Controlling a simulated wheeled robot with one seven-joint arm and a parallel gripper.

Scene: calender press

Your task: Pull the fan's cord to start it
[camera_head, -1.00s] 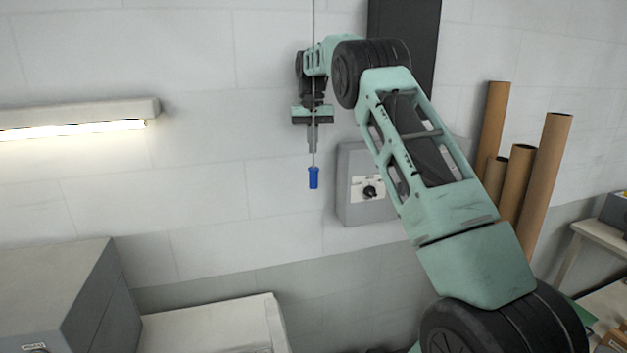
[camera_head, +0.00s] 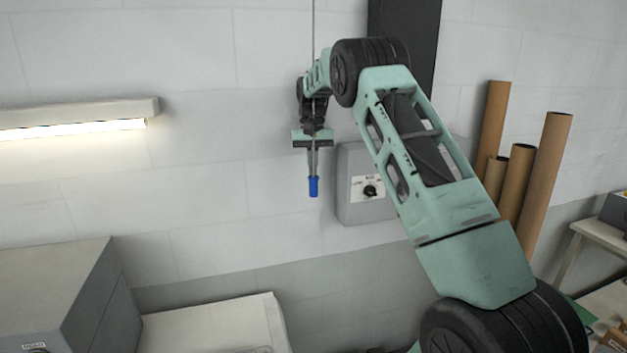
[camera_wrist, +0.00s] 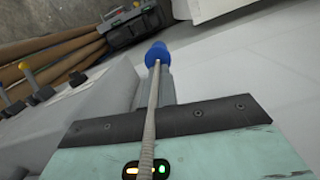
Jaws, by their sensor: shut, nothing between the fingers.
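The fan's cord (camera_head: 313,28) hangs straight down in front of the wall, with a blue handle (camera_head: 314,187) at its lower end. My gripper (camera_head: 313,173) points down along the cord, its fingertips just above the blue handle or touching its top. The fingers are shut, with nothing held between them. In the wrist view the cord (camera_wrist: 152,108) runs over the gripper body, beside the fingers, to the blue handle (camera_wrist: 157,54) at the fingertips. The fan itself is out of view.
A grey wall box with a black knob (camera_head: 370,191) is just right of the handle. A lit tube lamp (camera_head: 75,128) is on the left wall. Brown tubes (camera_head: 540,180) lean at the right. A grey cabinet (camera_head: 60,295) stands lower left.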

